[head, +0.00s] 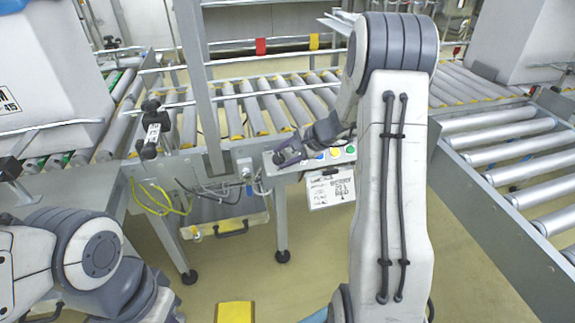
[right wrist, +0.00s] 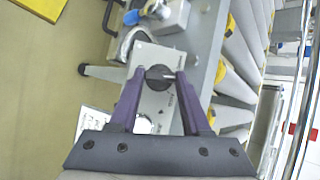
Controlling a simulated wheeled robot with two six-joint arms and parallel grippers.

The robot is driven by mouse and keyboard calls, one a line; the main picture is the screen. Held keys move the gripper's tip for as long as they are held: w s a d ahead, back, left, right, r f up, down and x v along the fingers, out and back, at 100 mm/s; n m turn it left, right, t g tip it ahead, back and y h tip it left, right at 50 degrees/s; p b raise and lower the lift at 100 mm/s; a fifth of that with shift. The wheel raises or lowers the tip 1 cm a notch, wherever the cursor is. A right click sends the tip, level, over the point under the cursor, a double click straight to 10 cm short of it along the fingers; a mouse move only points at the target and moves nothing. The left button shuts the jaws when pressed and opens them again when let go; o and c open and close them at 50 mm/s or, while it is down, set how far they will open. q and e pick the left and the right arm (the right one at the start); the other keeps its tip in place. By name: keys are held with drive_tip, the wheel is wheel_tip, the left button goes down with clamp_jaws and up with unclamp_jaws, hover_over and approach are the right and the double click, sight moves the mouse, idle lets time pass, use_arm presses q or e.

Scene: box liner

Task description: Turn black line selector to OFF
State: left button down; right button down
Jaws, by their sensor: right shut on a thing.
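The black line selector (right wrist: 159,77) is a round knob on a light grey control panel (right wrist: 156,103). It shows in the right wrist view between the two purple fingertips. A pale mark on the knob points to the right in that view. My right gripper (right wrist: 159,78) is shut on the knob, one finger on each side. In the head view my right gripper (head: 288,158) is at the left end of the control panel (head: 345,157), and the knob is hidden by the fingers. My left arm is at the lower left; its gripper is out of view.
Colored buttons (head: 335,152) sit on the panel, right of my right gripper. A white handwritten sign (head: 330,188) hangs below it. Roller conveyors (head: 510,150) run behind and to the right. A metal post (head: 199,90) stands left of the panel. A yellow object (head: 235,312) is on the floor.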

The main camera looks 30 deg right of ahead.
drive_tip(key=shift+s+m+t+b, duration=0.1)
drive_tip(key=shift+m+t+b, duration=0.3)
drive_tip(key=shift+m+b, duration=0.4)
drive_tip(key=shift+c, duration=1.8)
unclamp_jaws()
drive_tip(key=shift+d+r, duration=0.1)
